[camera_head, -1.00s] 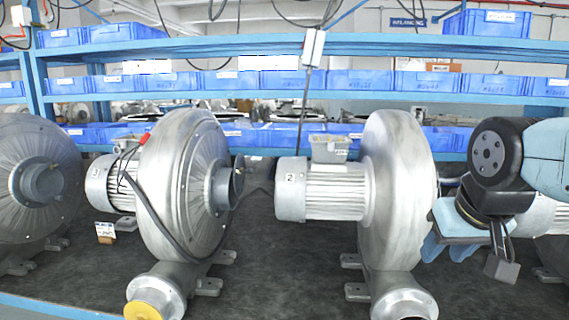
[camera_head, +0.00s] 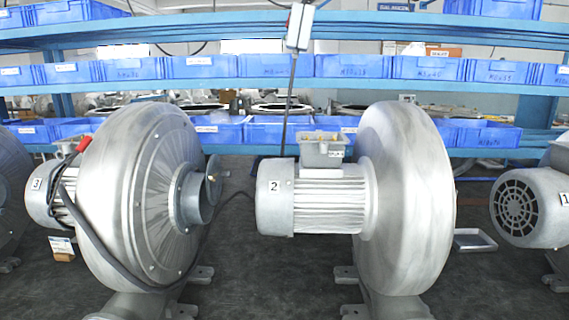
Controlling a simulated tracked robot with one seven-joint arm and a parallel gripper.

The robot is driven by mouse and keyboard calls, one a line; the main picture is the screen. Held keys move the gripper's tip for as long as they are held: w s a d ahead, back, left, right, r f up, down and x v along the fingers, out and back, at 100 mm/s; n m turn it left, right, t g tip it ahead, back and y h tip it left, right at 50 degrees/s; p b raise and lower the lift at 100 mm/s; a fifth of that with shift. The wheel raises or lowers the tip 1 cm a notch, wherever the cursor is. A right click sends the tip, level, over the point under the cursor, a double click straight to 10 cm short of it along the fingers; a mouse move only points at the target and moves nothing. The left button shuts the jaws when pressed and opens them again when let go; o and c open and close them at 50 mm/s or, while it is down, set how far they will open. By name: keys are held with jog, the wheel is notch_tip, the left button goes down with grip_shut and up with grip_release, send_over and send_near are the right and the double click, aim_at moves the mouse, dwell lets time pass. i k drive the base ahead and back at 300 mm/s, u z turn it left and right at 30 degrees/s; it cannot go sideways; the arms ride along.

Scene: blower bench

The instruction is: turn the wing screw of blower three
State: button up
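Blower three (camera_head: 142,200) stands at the left, a large grey metal housing with its motor (camera_head: 50,190) behind it bearing a "3" label (camera_head: 37,184). A black cable runs from the motor down across the housing, and a red piece (camera_head: 82,144) shows at the motor's top. A round outlet with a disc-like flap (camera_head: 213,178) sticks out from the housing's right face. I cannot make out a wing screw on it at this size. My gripper is outside the view.
Blower two (camera_head: 405,200) stands at centre right, and blower one's motor (camera_head: 530,207) at the right edge. A small tray (camera_head: 474,240) lies between them. Blue shelves with bins (camera_head: 200,67) run behind. Dark bench top (camera_head: 260,280) is clear between blowers three and two.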

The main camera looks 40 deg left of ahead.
aim_at(211, 177)
jog(key=u, duration=0.05)
jog(key=k, duration=1.1)
jog(key=u, duration=1.05)
jog(key=i, duration=1)
jog(key=u, duration=0.05)
